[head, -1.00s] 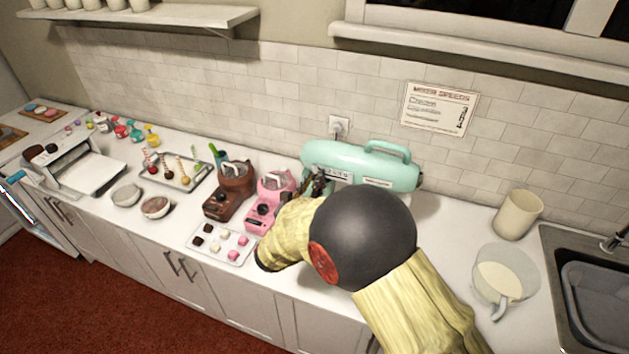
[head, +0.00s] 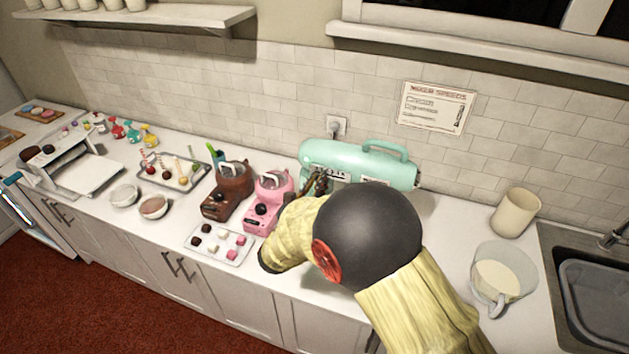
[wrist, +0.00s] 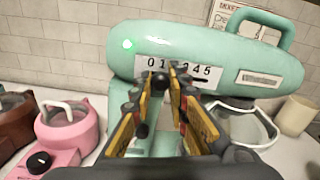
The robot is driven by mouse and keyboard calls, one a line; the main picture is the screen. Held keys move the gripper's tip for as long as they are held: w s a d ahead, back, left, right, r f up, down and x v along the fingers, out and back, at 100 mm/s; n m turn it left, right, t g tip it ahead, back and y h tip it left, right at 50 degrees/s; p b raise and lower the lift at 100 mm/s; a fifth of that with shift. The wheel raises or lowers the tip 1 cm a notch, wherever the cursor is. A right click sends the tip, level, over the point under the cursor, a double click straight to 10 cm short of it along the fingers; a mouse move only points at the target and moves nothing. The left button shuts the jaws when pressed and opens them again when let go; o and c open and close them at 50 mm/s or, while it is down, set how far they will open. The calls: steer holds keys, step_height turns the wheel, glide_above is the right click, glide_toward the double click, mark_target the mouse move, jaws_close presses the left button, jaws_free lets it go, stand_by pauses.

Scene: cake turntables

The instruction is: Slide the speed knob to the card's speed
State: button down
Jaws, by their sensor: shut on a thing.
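The teal mixer (head: 365,165) stands on the counter against the tiled wall. My gripper (wrist: 173,78) is shut on the speed knob at the strip. The fingers hide the knob and cover the place around 2; 0, 1, 3, 4 and 5 show. In the head view my gripper (head: 319,182) is at the mixer's front, partly behind my arm. The mixer speeds card (head: 435,107) hangs on the wall; its lines are too small to read.
A cream canister (head: 517,213) and a jug (head: 504,275) stand right, before the sink (head: 598,300).

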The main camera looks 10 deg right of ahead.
steer(key=c, duration=1.7)
jaws_free()
steer(key=shift+a, duration=0.1)
steer(key=v, duration=1.2)
steer(key=shift+f, duration=0.1)
